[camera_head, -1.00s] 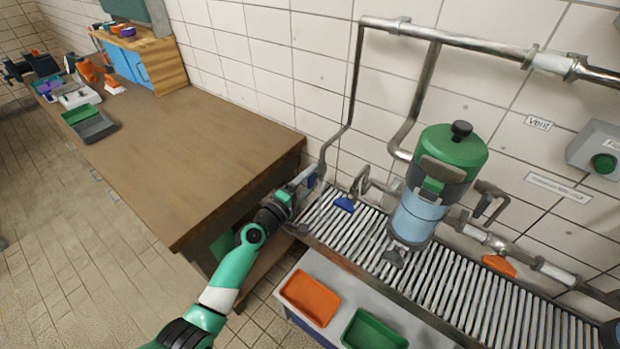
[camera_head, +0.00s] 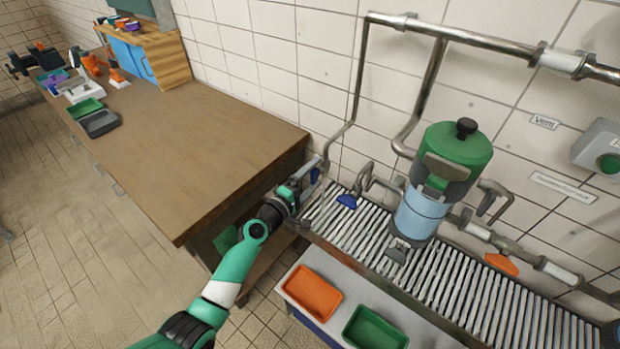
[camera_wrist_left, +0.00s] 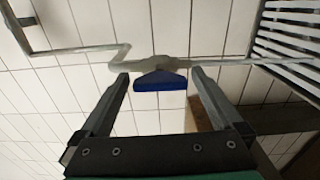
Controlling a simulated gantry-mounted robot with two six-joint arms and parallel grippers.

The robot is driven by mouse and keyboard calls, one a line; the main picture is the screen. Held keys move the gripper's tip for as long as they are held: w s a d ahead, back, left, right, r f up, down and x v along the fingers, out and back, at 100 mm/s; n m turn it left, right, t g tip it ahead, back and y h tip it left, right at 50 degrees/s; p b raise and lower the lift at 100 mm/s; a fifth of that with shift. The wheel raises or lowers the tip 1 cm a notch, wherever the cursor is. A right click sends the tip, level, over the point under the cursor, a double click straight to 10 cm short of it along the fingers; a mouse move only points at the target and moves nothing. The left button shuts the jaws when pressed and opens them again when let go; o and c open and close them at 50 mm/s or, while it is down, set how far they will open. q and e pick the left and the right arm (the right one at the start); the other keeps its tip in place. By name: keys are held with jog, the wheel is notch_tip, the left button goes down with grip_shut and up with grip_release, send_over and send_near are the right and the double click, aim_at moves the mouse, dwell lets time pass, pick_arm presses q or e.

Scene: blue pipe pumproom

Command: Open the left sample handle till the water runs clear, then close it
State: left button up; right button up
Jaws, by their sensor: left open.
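A blue handle (camera_head: 315,176) sits at the lower end of the left wall pipe, partly hidden by my left gripper (camera_head: 316,183). In the left wrist view, a blue handle (camera_wrist_left: 160,81) on a pale pipe shows between the fingertips of my left gripper (camera_wrist_left: 160,76). Those fingers are open, one on each side of it; I cannot tell whether they touch it. A second blue piece (camera_head: 347,202) hangs at a bent spout to the right. No running water can be made out. My right gripper is not in view.
A slatted metal grate (camera_head: 350,231) runs along the wall under a green-lidded vessel (camera_head: 447,160). An orange tray (camera_head: 312,293) and a green tray (camera_head: 376,329) stand in front. A brown workbench (camera_head: 200,130) is close on the left. An orange handle (camera_head: 501,264) sits further right.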

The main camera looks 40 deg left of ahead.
pick_arm(q)
jog(key=shift+s+r, duration=0.1)
jog(key=shift+s, duration=0.2)
jog(key=s+d+p, duration=0.1)
jog(key=s+p, duration=0.2)
jog(key=s, duration=0.8)
jog(key=shift+d, duration=0.15)
jog(key=shift+w, duration=0.1)
